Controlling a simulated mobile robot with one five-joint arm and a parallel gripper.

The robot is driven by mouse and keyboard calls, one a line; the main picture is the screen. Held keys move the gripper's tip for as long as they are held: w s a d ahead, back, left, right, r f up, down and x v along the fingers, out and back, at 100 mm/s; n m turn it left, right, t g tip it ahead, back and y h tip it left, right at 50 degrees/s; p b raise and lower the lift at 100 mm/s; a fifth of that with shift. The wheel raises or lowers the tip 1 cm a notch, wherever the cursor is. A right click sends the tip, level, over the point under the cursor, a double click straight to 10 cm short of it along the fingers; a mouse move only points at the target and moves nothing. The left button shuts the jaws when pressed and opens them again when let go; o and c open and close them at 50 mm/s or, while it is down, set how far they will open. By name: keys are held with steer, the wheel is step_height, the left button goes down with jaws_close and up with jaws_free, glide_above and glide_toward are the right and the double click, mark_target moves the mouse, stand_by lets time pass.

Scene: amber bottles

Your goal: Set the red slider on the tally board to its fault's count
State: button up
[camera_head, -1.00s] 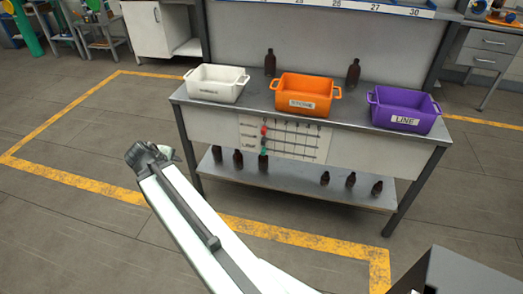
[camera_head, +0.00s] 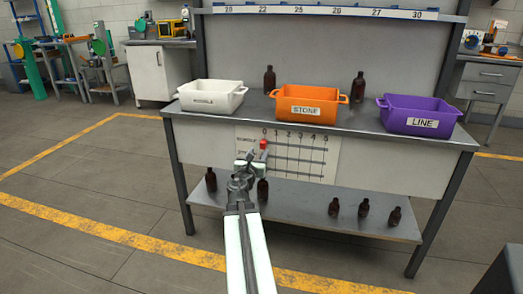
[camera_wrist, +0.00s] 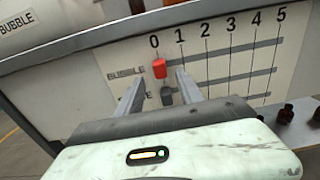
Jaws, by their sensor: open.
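The white tally board (camera_head: 325,160) hangs on the bench front, with columns 0 to 5 and grey horizontal tracks. The red slider (camera_head: 263,144) sits at 0 on the top track; it also shows in the wrist view (camera_wrist: 160,68), where that row reads BUBBLE. A dark grey slider (camera_wrist: 167,96) sits below it, near 0 on the second track. My gripper (camera_wrist: 158,86) is open and empty, its fingers pointing at the board below the red slider in the picture. I cannot tell whether a finger touches anything. My gripper hides the board's lower left in the head view.
White BUBBLE (camera_head: 210,97), orange STONE (camera_head: 307,103) and purple LINE (camera_head: 419,115) bins stand on the bench top. Amber bottles (camera_head: 269,79) stand behind them. More bottles (camera_head: 364,208) stand on the lower shelf (camera_head: 300,206), on the left and right. The floor in front is clear.

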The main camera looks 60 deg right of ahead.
mark_target(262, 146)
steer(key=x, duration=0.6)
steer(key=shift+w+d, duration=0.2)
steer(key=shift+d, duration=0.1)
jaws_close()
steer(key=shift+a, duration=0.1)
stand_by(0.8)
